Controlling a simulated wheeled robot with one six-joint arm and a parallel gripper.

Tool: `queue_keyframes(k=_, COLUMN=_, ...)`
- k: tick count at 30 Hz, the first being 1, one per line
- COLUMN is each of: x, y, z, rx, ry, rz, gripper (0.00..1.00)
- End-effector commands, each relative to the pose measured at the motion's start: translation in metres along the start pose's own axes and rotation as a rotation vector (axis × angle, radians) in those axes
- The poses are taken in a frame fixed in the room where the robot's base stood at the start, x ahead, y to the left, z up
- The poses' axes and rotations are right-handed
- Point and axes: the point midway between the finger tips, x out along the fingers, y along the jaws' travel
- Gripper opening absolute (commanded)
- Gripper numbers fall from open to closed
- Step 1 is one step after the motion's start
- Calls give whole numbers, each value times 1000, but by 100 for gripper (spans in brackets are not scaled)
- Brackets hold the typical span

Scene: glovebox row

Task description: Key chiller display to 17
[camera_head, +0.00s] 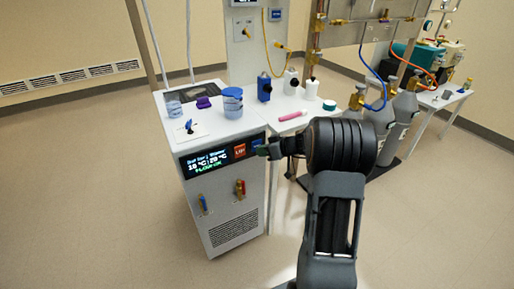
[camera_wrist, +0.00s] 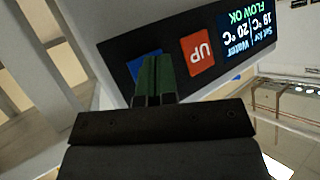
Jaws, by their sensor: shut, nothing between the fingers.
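The chiller (camera_head: 222,190) is a white cabinet with a dark front panel. Its lit display (camera_head: 208,162) also shows upside down in the wrist view (camera_wrist: 252,32). The set value looks like 18 °C, beside water 20 °C and "FLOW OK". A red UP button (camera_head: 239,151) is right of the display; it is also in the wrist view (camera_wrist: 197,53). A blue button (camera_wrist: 143,62) is beside it, its label hidden behind my fingers. My gripper (camera_head: 263,151) is shut and empty, its green fingertips (camera_wrist: 154,62) over the blue button. I cannot tell whether they touch it.
On the chiller top stand a blue-lidded jar (camera_head: 232,103) and a purple cap (camera_head: 203,103). The white bench (camera_head: 318,112) beside it holds small bottles and a pink item (camera_head: 293,116). Grey gas cylinders (camera_head: 404,115) stand at right. The floor left is clear.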

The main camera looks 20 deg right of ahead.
Motion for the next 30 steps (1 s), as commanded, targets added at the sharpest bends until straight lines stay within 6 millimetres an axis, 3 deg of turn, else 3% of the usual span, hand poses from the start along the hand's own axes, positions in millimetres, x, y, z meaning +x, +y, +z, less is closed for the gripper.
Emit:
queue_keyframes(k=19, x=-9, y=-7, z=8, rx=-1, ry=0, rz=1, gripper=0)
queue_keyframes(k=30, x=-33, y=-24, z=27, rx=0, ry=0, rz=3, gripper=0)
